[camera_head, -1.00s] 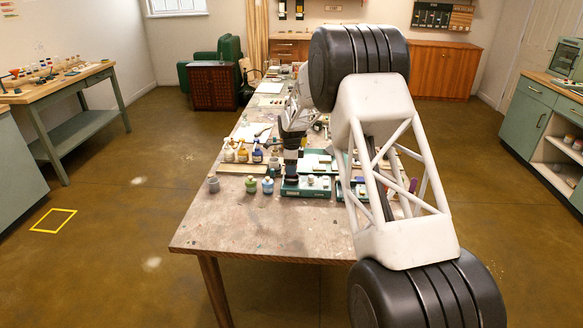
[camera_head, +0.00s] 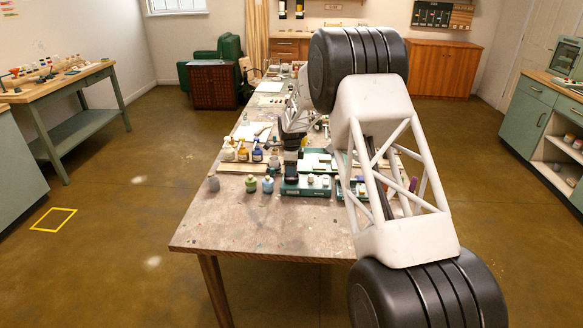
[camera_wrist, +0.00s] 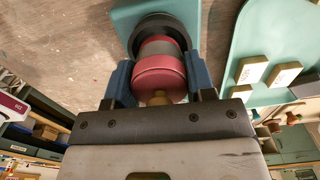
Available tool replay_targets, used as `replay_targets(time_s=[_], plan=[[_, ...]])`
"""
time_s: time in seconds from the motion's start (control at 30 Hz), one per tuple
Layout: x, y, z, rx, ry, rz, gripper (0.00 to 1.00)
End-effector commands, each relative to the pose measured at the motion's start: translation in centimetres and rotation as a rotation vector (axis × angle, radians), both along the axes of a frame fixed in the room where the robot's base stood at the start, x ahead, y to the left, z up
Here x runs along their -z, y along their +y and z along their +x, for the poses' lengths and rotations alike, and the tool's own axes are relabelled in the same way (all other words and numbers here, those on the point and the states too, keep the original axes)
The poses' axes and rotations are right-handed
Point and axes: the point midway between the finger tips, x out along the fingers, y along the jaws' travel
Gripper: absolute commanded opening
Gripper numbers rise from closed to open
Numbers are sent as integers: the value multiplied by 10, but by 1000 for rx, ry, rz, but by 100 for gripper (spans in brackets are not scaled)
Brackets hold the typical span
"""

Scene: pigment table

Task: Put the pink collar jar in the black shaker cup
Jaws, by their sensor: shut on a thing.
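The pink jar (camera_wrist: 160,79) with a grey collar band is between the blue fingers of my gripper (camera_wrist: 158,84) in the wrist view. My gripper is shut on it, and a tan knob on the jar points back toward the gripper. A black round rim, which looks like the black shaker cup (camera_wrist: 146,21), shows just beyond the jar. The jar overlaps this rim, and I cannot tell whether its far end is inside. In the head view my arm comes down over the table at the teal trays; the held jar is not clear there.
A teal tray (camera_wrist: 245,50) with pale labelled blocks lies right of the jar in the wrist view. The table's front (camera_head: 250,232) is bare.

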Motion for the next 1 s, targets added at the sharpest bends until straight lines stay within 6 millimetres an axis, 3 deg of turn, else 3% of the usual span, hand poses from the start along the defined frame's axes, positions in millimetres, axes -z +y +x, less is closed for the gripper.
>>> replay_targets(time_s=[1.0], plan=[[9,0,0,0,0,0,22]])
